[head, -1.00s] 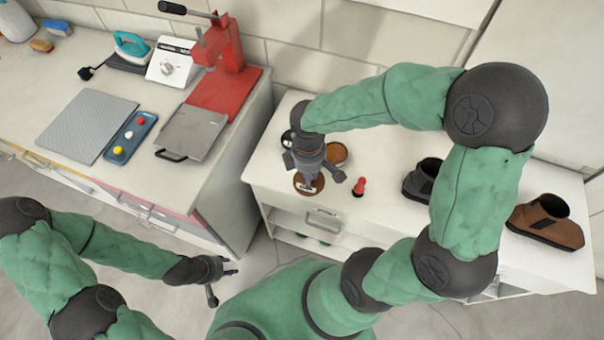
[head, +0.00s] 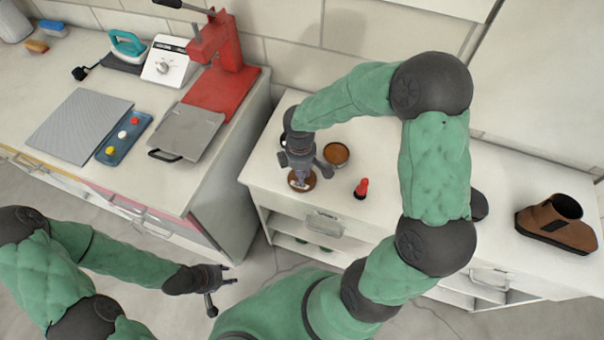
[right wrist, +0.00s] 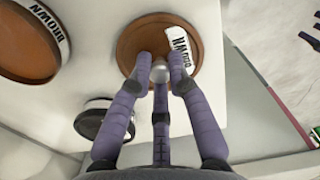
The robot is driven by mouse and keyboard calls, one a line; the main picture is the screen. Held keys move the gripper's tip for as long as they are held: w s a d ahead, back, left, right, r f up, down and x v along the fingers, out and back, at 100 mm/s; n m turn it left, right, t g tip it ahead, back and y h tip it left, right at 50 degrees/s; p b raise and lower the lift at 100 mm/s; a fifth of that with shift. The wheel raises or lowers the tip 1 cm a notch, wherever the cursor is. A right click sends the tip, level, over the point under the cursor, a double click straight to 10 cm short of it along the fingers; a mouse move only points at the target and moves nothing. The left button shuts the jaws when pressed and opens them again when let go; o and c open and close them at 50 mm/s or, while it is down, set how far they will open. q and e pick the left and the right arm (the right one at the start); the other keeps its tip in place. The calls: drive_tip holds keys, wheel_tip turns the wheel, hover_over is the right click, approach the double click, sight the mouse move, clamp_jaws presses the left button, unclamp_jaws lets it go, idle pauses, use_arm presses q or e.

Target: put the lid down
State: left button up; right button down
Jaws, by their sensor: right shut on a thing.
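The lid (head: 302,185) is a round brown disc with a white label reading BROWN, over the front left part of the white shelf unit's top. In the right wrist view the lid (right wrist: 140,45) has a small silver knob. My right gripper (head: 300,174) is above it, with its fingers (right wrist: 160,76) shut around the knob. The lid looks level and close to the top; I cannot tell whether it touches. An open tin of brown polish (head: 336,154) stands behind and right of it. My left gripper (head: 222,288) is open and empty, low at the left.
A red-and-black stamp-like object (head: 361,188) stands right of the lid. A dark round tin (right wrist: 108,118) is close by. A brown shoe (head: 556,222) stands at the far right; a dark shoe (head: 479,205) is mostly behind my arm. Left counter (head: 60,85) carries a red press (head: 222,62).

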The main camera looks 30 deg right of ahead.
drive_tip(key=shift+r, duration=0.1)
drive_tip(key=c, duration=1.2)
unclamp_jaws()
drive_tip(key=shift+o, duration=0.2)
wheel_tip(320, 180, up, 12)
drive_tip(key=p, duration=0.4)
drive_tip(key=shift+w, duration=0.2)
